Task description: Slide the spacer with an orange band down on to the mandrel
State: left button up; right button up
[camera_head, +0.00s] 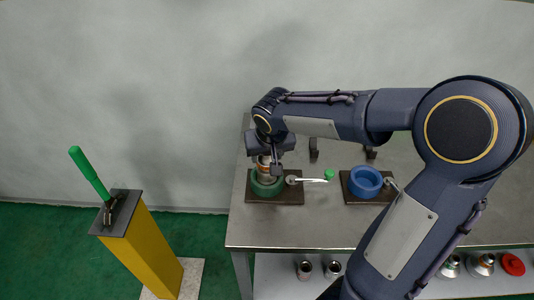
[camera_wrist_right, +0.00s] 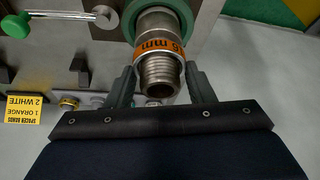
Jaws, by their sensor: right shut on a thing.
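My right gripper (camera_head: 268,163) is over the green round vise (camera_head: 266,184) on the bench. In the right wrist view its fingers (camera_wrist_right: 161,76) are on both sides of a metal piece, shut on the spacer with an orange band (camera_wrist_right: 160,50). The band bears a partly cut "mm" mark. A threaded, hollow metal end faces the camera, and plain metal runs from the band toward the green ring (camera_wrist_right: 185,12). I cannot tell the mandrel apart from the spacer, or how far one is over the other. My left gripper is not in view.
A green-knobbed handle (camera_head: 312,179) sticks out right of the green vise. A blue vise (camera_head: 365,182) stands beside it. A yellow post (camera_head: 143,250) with a green lever stands left. Metal fittings (camera_head: 332,268) lie on the lower shelf. A yellow card (camera_wrist_right: 24,109) reads spacer bands, 1 orange, 2 white.

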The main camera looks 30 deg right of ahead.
jog(key=shift+f+b, duration=0.55)
jog(key=shift+f, duration=0.15)
jog(key=o, duration=1)
jog(key=shift+o, duration=0.2)
jog(key=shift+r, duration=0.1)
jog(key=v, duration=0.7)
jog(key=shift+r+p, duration=0.35)
jog(key=shift+s+a, duration=0.1)
jog(key=shift+s, duration=0.1)
jog(key=s+a+n+y+p, duration=0.1)
jog(key=s+a+y+p, duration=0.1)
jog(key=s, duration=0.7)
jog(key=s+a+n+t+y+p, duration=0.1)
jog(key=s+a+y+p, duration=0.1)
jog(key=s, duration=0.8)
jog(key=shift+a+f+y, duration=0.15)
jog(key=shift+a+y, duration=0.45)
jog(key=shift+a, duration=0.55)
